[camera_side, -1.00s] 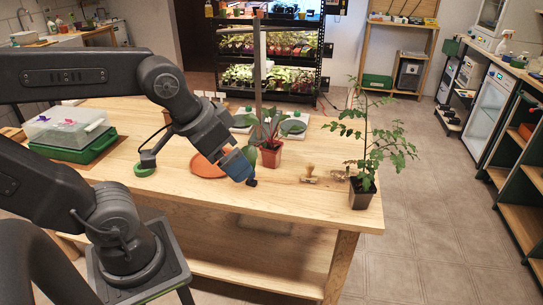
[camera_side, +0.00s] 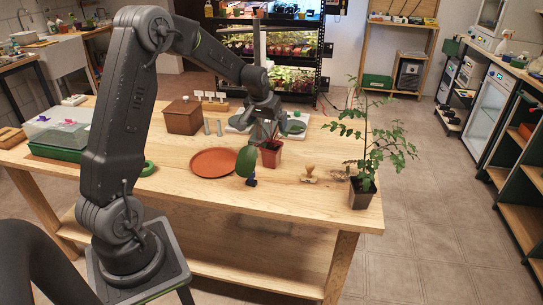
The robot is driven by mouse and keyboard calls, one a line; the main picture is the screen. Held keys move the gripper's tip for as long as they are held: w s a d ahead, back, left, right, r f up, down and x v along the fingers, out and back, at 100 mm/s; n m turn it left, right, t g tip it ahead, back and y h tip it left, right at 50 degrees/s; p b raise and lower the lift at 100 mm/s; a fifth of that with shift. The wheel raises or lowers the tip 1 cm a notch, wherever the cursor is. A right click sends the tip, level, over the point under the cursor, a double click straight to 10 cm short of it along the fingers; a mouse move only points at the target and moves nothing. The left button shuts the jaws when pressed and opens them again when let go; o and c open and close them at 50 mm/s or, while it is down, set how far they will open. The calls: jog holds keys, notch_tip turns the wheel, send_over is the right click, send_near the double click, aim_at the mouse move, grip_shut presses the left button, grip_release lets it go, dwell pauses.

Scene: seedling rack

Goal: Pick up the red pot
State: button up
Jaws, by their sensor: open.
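A terracotta saucer (camera_side: 213,163) lies left of the pot. A dark pot with a tall plant (camera_side: 362,193) stands at the right table edge. A brown box (camera_side: 183,117) and a lidded green tray (camera_side: 58,152) are at left.

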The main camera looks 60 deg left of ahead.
send_near(272, 147)
jog(key=x, duration=0.5)
jog(key=shift+w+a, duration=0.1)
jog(key=shift+w, duration=0.3)
jog(key=shift+s+x, duration=0.15)
jog(key=shift+x, duration=1.2)
jog(key=shift+s+x, duration=0.2)
jog(key=shift+x, duration=1.2)
jog(key=shift+f, duration=0.1)
jog(key=c, duration=1.1)
